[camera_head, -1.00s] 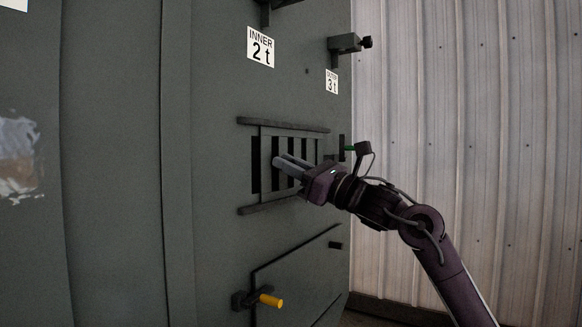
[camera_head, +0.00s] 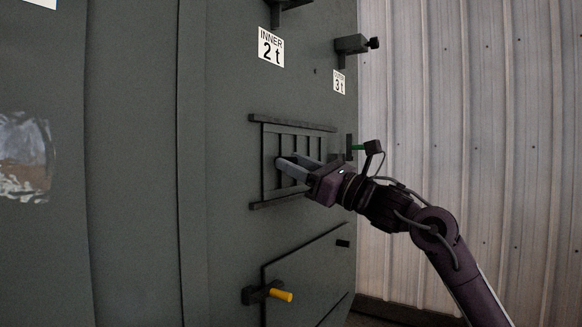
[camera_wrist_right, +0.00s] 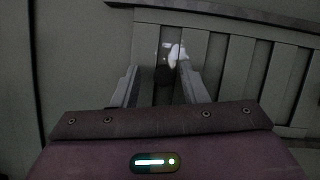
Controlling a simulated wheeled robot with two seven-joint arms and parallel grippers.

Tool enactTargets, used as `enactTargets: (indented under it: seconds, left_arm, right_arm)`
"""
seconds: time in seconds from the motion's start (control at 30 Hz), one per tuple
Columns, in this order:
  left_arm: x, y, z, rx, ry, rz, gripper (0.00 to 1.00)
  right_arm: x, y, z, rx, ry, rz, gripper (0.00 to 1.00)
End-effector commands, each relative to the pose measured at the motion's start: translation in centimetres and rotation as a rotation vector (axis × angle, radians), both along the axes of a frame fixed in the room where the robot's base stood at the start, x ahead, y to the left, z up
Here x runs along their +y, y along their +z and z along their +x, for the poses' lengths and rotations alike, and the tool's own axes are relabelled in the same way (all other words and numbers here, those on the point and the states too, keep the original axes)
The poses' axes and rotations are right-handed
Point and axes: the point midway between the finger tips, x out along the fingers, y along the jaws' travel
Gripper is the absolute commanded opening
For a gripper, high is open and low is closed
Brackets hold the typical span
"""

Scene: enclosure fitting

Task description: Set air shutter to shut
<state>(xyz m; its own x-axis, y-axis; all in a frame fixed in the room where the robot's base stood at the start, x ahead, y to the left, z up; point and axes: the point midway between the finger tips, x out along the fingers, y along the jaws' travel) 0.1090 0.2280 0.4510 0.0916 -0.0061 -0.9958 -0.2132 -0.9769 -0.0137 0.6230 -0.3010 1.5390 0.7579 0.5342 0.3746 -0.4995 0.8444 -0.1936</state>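The air shutter (camera_head: 268,180) is a slatted grey slide between two horizontal rails on the dark green-grey enclosure face. Its slots show grey in the head view, with no wide black gaps. My right gripper (camera_head: 290,161) is at the front of the shutter, coming from the right. In the wrist view its two fingers stand apart, with a small dark knob (camera_wrist_right: 163,75) between them and a bright patch beside it. I cannot tell whether either finger touches the knob. My left gripper is in neither view.
A yellow-handled latch (camera_head: 281,295) sits on a lower door. A lever with a green part (camera_head: 358,148) is just right of the shutter. Black latches and labels "INNER 2 t" (camera_head: 271,47) and "3 t" (camera_head: 339,82) are above. A corrugated wall (camera_head: 480,120) stands at right.

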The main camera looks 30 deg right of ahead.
Motion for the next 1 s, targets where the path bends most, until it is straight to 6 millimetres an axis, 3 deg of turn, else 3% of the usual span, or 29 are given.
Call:
enactTargets:
  seconds: [0.2,0.4,1.0]
  left_arm:
    - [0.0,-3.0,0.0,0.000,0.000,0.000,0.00]
    - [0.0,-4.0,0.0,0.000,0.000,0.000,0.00]
    - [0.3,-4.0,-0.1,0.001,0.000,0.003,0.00]
  right_arm:
    - [-2.0,-2.1,-3.0,0.000,-0.003,-0.007,0.40]
    - [-3.0,-2.7,-4.7,0.000,0.000,-0.005,0.40]
    - [-3.2,-2.5,-5.0,0.001,0.001,-0.003,0.40]
